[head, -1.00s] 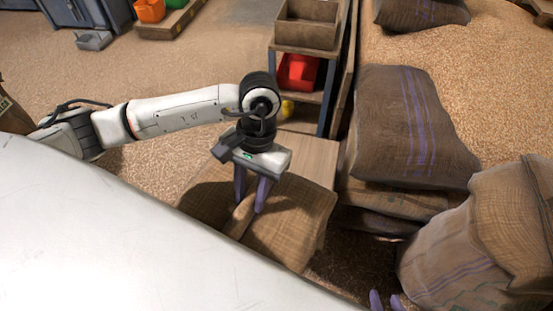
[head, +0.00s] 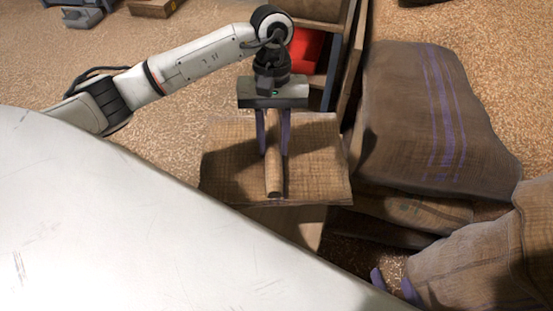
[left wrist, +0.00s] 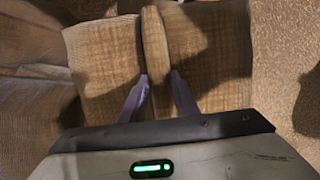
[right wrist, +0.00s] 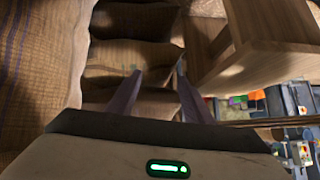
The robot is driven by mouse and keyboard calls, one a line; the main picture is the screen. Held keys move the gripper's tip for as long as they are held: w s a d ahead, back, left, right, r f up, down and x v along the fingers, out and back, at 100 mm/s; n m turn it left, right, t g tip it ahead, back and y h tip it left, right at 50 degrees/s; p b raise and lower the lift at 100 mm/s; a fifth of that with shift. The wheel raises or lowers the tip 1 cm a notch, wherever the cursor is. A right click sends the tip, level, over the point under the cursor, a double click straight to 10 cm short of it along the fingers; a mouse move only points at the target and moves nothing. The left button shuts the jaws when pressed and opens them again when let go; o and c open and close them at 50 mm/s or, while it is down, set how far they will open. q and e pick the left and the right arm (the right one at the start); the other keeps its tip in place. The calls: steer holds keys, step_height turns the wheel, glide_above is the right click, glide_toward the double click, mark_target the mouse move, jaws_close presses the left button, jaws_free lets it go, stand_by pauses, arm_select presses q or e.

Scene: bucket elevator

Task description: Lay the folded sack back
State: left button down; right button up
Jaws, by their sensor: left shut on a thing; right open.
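The folded sack (head: 225,160) is a flat brown woven piece with a raised ridge along its middle. My left gripper (head: 273,150) points down and is shut on that ridge. In the left wrist view the sack (left wrist: 105,60) spreads to both sides of the fingers (left wrist: 160,85). A pale wooden stand (head: 300,225) shows partly below the sack; I cannot tell whether the two touch. My right gripper (head: 391,280) is open at the bottom edge of the head view, beside a full sack. Its fingers (right wrist: 155,80) are apart with nothing between them.
Full sacks with purple stripes (head: 430,120) are stacked at the right, and another full sack (head: 470,265) stands in front of them. A shelf with a red bin (head: 307,50) is behind the stand. Loose grain (head: 165,55) covers the floor.

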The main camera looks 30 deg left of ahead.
arm_select(q)
steer(key=shift+w+f+n+b, duration=0.4)
steer(key=shift+w+f+b, duration=0.2)
steer(key=shift+f, duration=0.2)
steer(key=shift+w+f, duration=0.1)
steer(key=shift+f, duration=0.25)
step_height(320, 180, down, 8)
steer(key=shift+f+b, duration=0.2)
steer(key=shift+b, duration=0.9)
steer(key=shift+f, duration=0.4)
arm_select(e)
steer(key=a+f, duration=0.1)
steer(key=w+f+g, duration=0.1)
steer(key=f, duration=0.1)
steer(key=shift+a+n, duration=0.3)
steer(key=shift+a, duration=0.05)
